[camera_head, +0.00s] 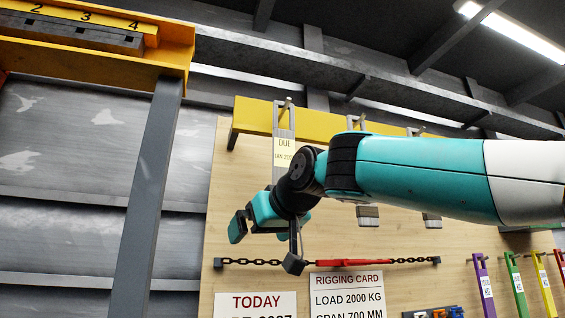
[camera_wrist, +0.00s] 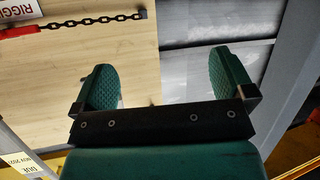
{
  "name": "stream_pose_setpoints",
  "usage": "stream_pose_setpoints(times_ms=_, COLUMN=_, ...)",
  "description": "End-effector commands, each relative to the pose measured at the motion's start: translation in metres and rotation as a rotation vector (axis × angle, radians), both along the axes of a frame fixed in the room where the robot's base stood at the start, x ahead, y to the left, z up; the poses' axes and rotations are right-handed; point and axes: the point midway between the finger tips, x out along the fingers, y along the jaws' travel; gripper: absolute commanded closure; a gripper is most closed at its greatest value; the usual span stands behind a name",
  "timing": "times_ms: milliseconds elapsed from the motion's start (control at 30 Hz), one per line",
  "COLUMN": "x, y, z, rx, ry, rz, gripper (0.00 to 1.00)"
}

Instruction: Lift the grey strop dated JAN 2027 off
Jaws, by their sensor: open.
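A grey strop (camera_head: 284,120) hangs from a peg on the yellow rail at the board's upper left. Its yellow tag (camera_head: 285,152) reads DUE and what looks like JAN, the year partly hidden by my arm. My gripper (camera_head: 264,243) is open and empty, in front of the board below this tag; its wrist hides the strop's lower part. In the wrist view my two green fingers (camera_wrist: 166,82) are wide apart with only board and grey wall between them. A strop tag (camera_wrist: 22,162) shows at the lower left there; its month looks like NOV.
Other grey strops (camera_head: 367,217) hang to the right, mostly behind my arm. A chain with a red turnbuckle (camera_head: 345,262) crosses the board below my gripper, above the TODAY card (camera_head: 255,304) and rigging card (camera_head: 346,296). A grey post (camera_head: 148,190) stands left. Coloured slings (camera_head: 515,285) hang lower right.

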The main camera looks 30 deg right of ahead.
Motion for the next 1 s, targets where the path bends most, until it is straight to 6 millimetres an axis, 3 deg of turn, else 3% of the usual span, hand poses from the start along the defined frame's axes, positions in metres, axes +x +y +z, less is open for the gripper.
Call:
stream_pose_setpoints(times_ms=33, x=-0.002, y=-0.02, z=0.053, rx=0.008, ry=-0.096, rz=-0.064, gripper=0.0)
stream_pose_setpoints(times_ms=100, x=-0.012, y=-0.043, z=0.105, rx=0.02, ry=-0.206, rz=-0.144, gripper=0.0)
stream_pose_setpoints(times_ms=200, x=-0.028, y=-0.067, z=0.155, rx=0.035, ry=-0.318, rz=-0.226, gripper=0.0)
stream_pose_setpoints(times_ms=300, x=-0.038, y=-0.081, z=0.181, rx=0.045, ry=-0.377, rz=-0.271, gripper=0.0)
stream_pose_setpoints(times_ms=433, x=-0.031, y=-0.09, z=0.191, rx=0.046, ry=-0.399, rz=-0.292, gripper=0.0)
stream_pose_setpoints(times_ms=800, x=0.047, y=-0.112, z=0.193, rx=0.047, ry=-0.397, rz=-0.29, gripper=0.0)
stream_pose_setpoints(times_ms=1000, x=0.071, y=-0.118, z=0.191, rx=0.049, ry=-0.4, rz=-0.287, gripper=0.0)
